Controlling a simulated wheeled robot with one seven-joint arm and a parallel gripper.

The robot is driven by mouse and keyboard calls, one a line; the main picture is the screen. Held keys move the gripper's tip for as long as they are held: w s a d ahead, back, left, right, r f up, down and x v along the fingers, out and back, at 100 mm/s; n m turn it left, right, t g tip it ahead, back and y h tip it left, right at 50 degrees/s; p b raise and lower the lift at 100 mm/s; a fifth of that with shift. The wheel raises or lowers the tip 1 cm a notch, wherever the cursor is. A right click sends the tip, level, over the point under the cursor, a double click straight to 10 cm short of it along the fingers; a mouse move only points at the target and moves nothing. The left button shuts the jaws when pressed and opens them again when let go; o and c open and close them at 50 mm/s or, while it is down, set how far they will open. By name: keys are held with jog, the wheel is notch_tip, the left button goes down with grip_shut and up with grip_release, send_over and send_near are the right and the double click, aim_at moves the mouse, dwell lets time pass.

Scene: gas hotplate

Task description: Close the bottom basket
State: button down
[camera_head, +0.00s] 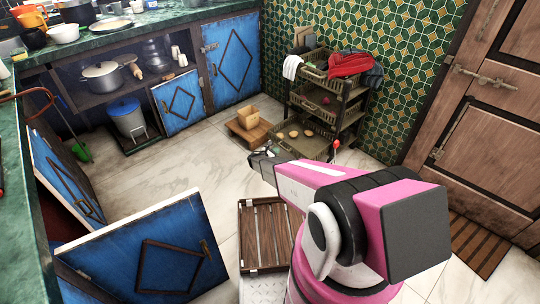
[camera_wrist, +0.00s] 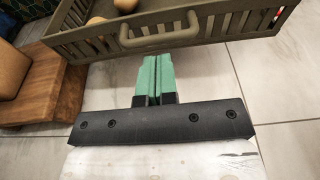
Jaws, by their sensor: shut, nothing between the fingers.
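The bottom basket (camera_head: 317,150) is an olive-grey slatted drawer low in the rack, pulled out toward me, with tan round items inside. In the wrist view its front wall (camera_wrist: 95,45) and its handle (camera_wrist: 160,30) cross the top of the picture. My gripper (camera_head: 270,153) is low in front of the basket in the head view. In the wrist view its green fingers (camera_wrist: 156,60) are together and empty, pointing at the front just below the handle. I cannot tell whether the fingertips touch the basket. Part of the basket is hidden behind my arm in the head view.
The rack (camera_head: 345,115) stands against the tiled wall, with other baskets and cloths (camera_head: 350,63) above. A wooden block with a box (camera_head: 247,117) sits left of the basket. A slatted wooden crate (camera_head: 265,235) and an open blue cabinet door (camera_head: 150,250) are nearer.

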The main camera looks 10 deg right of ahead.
jog(key=shift+x, duration=1.75)
send_over(302, 141)
jog(key=shift+s, duration=0.2)
jog(key=shift+w+d, duration=0.1)
jog(key=shift+w, duration=0.05)
